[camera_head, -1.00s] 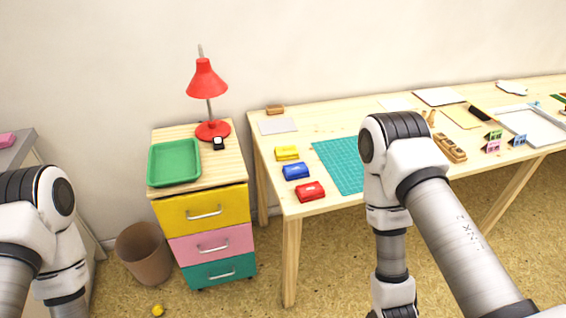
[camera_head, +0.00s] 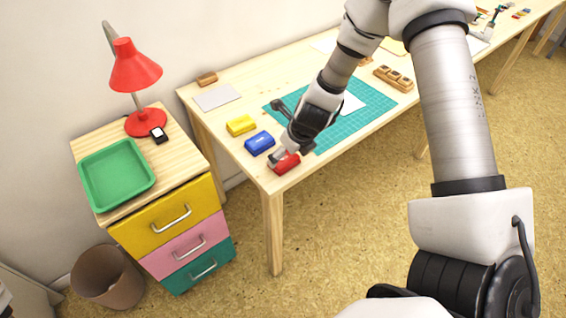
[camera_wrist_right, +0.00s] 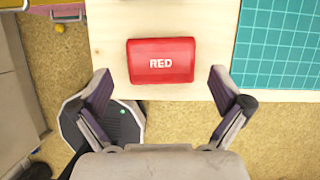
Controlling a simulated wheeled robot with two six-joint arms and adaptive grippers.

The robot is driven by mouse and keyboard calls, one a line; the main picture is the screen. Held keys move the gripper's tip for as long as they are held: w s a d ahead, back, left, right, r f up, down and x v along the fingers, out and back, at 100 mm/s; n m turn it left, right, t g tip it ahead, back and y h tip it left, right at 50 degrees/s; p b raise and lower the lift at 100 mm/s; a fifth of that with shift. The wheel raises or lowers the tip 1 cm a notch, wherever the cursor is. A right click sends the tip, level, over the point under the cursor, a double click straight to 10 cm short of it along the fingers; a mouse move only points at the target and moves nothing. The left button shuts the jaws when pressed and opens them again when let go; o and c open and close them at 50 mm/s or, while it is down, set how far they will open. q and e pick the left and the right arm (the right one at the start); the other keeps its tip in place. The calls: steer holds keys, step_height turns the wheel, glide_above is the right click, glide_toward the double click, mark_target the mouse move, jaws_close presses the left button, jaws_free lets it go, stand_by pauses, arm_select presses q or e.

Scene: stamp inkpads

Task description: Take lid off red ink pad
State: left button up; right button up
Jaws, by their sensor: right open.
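The red ink pad (camera_head: 286,164) sits near the front left corner of the long table. It is partly hidden behind my right gripper (camera_head: 292,150) in the head view. In the right wrist view the red ink pad (camera_wrist_right: 161,61) shows its closed red lid with the word RED, lying flat near the table edge. My right gripper (camera_wrist_right: 160,103) is open and empty, its two fingers apart on either side of the pad's near edge, not touching it in the picture. My left gripper is not in view.
A blue ink pad (camera_head: 259,143) and a yellow ink pad (camera_head: 241,125) stand in a row behind the red one. A green cutting mat (camera_head: 345,127) lies to the right. A drawer cabinet (camera_head: 170,222) with a green tray (camera_head: 117,176) stands left of the table.

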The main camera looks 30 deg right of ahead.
steer(key=shift+x, duration=1)
steer(key=shift+s+d, duration=0.1)
steer(key=shift+r, duration=0.1)
steer(key=c, duration=0.7)
